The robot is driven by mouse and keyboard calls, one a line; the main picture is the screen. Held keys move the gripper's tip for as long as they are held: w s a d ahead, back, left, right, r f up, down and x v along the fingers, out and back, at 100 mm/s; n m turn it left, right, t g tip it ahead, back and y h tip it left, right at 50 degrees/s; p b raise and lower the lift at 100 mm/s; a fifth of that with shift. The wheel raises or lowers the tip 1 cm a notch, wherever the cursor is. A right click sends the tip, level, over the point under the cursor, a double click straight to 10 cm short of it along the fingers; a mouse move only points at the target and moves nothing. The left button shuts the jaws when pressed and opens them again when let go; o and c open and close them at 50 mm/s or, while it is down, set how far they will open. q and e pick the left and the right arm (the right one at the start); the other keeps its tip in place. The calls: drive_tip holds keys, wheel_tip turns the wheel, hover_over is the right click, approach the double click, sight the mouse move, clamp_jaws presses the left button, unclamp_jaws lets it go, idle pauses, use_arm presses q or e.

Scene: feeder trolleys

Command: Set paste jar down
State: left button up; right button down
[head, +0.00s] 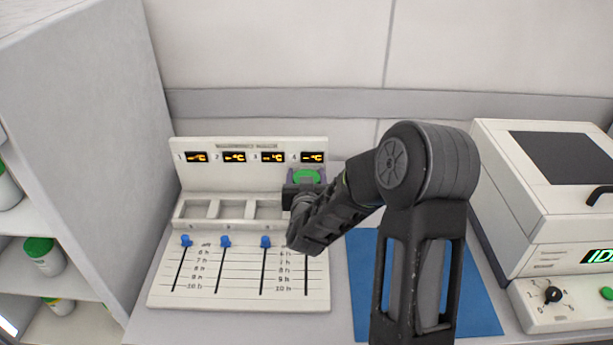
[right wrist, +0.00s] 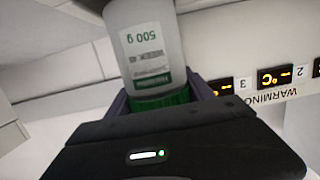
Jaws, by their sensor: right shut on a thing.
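The paste jar has a green lid (head: 306,176) and shows in the head view at the right end of the warming station. In the right wrist view it is a pale jar (right wrist: 147,42) with a "500 g" label. My right gripper (head: 304,184) is shut on the jar around its green lid; it also shows in the right wrist view (right wrist: 163,98). The white warming station (head: 240,165) has a row of square wells, and the jar is at the fourth, rightmost position. My gripper and arm hide that well and the jar's base, so I cannot tell whether it touches. My left gripper is not in view.
Three wells to the left look empty. Blue sliders (head: 225,242) stand on the station's front panel. A blue mat (head: 480,290) lies right of it, partly behind my arm. A white machine (head: 530,200) stands at far right. Left shelves hold green-lidded jars (head: 45,257).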

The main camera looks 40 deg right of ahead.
drive_tip(key=shift+f, duration=1.15)
drive_tip(key=shift+f, duration=0.2)
drive_tip(key=shift+c, duration=1.9)
unclamp_jaws()
